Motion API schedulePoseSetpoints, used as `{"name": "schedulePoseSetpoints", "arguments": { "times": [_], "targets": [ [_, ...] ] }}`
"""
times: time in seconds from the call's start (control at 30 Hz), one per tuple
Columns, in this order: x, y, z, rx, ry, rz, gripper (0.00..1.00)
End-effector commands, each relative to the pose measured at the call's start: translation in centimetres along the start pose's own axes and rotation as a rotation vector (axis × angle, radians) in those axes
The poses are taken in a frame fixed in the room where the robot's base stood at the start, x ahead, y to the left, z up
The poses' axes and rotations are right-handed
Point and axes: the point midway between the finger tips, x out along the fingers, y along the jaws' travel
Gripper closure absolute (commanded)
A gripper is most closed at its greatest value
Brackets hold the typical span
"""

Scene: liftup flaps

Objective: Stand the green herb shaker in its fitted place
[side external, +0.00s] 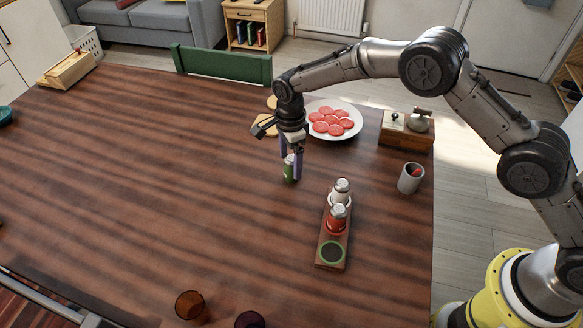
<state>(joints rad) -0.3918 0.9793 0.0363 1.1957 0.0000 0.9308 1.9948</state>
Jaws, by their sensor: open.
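The green herb shaker (288,174) stands upright on the wooden table, with a pale top partly hidden by my gripper. My gripper (291,163) points down with its open fingers around the shaker's upper part; I cannot tell whether they touch it. A wooden rack (325,262) lies to the lower right. Its near place is an empty dark round recess with a green ring (332,252). A red shaker (336,219) stands in the middle place and a white shaker (340,193) in the far place.
A white plate (353,112) of red slices is behind my gripper. A grey cup (410,178) and a wooden box (406,138) stand to the right. An amber glass (190,306) and a dark glass (250,320) are at the near edge.

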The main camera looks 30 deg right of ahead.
Motion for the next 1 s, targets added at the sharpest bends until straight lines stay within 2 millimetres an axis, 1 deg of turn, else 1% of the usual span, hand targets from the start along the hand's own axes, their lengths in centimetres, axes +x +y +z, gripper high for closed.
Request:
{"name": "schedulePoseSetpoints", "arguments": {
  "times": [0.03,0.1,0.2,0.3,0.47,0.5,0.57,0.6,0.77,0.9,0.97,1.0],
  "targets": [
    [0.8,0.1,-0.3,0.001,0.001,0.003,0.14],
    [1.8,0.1,-0.3,0.0,0.001,0.002,0.14],
    [2.6,0.1,-0.2,0.0,0.0,0.0,0.14],
    [3.0,0.0,-0.2,0.0,0.0,-0.001,0.14],
    [3.0,0.0,-0.2,0.0,0.0,-0.001,0.14],
    [2.9,0.0,-0.2,0.0,0.0,-0.001,0.16],
    [2.9,0.0,-0.2,0.0,0.0,-0.001,0.26],
    [2.9,0.0,-0.2,0.0,0.0,-0.001,0.34],
    [2.9,0.0,-0.2,0.0,0.0,-0.001,0.62],
    [2.9,0.0,-0.2,0.0,0.0,-0.001,0.88],
    [2.9,0.0,-0.2,0.0,0.0,-0.001,0.98],
    [2.9,0.0,-0.2,0.0,0.0,-0.001,1.0]
  ]
}}
